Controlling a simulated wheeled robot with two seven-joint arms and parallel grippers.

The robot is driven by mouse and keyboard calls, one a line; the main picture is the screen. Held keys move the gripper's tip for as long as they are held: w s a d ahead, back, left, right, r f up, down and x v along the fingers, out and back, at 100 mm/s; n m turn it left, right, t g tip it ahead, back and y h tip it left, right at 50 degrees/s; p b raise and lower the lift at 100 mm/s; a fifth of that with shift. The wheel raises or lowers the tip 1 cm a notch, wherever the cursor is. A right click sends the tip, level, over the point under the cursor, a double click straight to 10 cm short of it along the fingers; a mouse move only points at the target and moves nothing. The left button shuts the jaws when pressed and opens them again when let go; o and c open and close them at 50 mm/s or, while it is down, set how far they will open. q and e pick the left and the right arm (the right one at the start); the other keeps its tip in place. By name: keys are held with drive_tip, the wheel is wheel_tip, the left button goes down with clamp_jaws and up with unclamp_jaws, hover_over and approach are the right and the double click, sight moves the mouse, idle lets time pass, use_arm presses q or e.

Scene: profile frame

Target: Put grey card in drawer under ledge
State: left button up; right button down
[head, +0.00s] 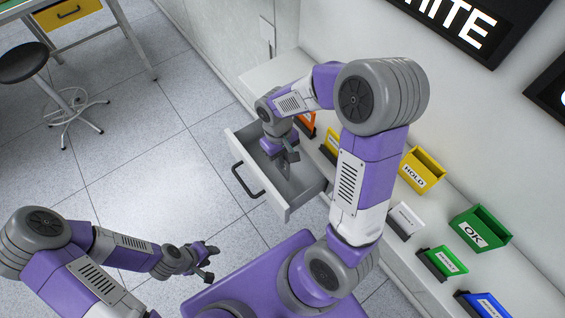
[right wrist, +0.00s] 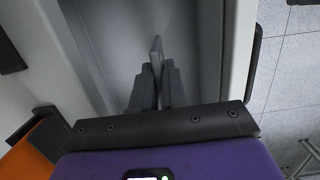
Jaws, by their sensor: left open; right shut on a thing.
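The drawer (head: 302,200) is pulled open below the ledge (head: 268,76), and its dark handle (head: 247,180) faces left. My right gripper (head: 288,156) points down inside the drawer opening. In the right wrist view my right gripper (right wrist: 157,88) is shut on the thin grey card (right wrist: 156,48), which stands on edge between the fingers. The drawer's grey inside and side wall (right wrist: 211,50) surround it there. I cannot tell whether the card touches the drawer floor. My left gripper (head: 208,262) is open and empty over the floor, away from the drawer.
On the ledge stand a yellow HOLD bin (head: 421,170), a green OK bin (head: 480,228), a white card (head: 404,220), a green card (head: 448,260) and a blue card (head: 482,304). An orange card (head: 306,123) is close to my right wrist. A stool (head: 28,62) stands at far left.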

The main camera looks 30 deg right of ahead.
drive_tip(key=shift+f, duration=1.2)
drive_tip(key=shift+f+b, duration=0.2)
drive_tip(key=shift+b, duration=0.15)
drive_tip(key=c, duration=1.2)
unclamp_jaws()
drive_tip(key=shift+o, duration=0.2)
drive_tip(key=shift+r, duration=0.1)
drive_tip(key=shift+r, duration=0.2)
drive_tip(key=r+p, duration=0.1)
drive_tip(key=r, duration=0.3)
drive_tip(key=w+r+p, duration=0.1)
drive_tip(key=r, duration=0.2)
drive_tip(key=r+p, duration=0.1)
drive_tip(key=r, duration=0.3)
drive_tip(key=shift+w+r+p, duration=0.35)
drive_tip(key=shift+w, duration=0.05)
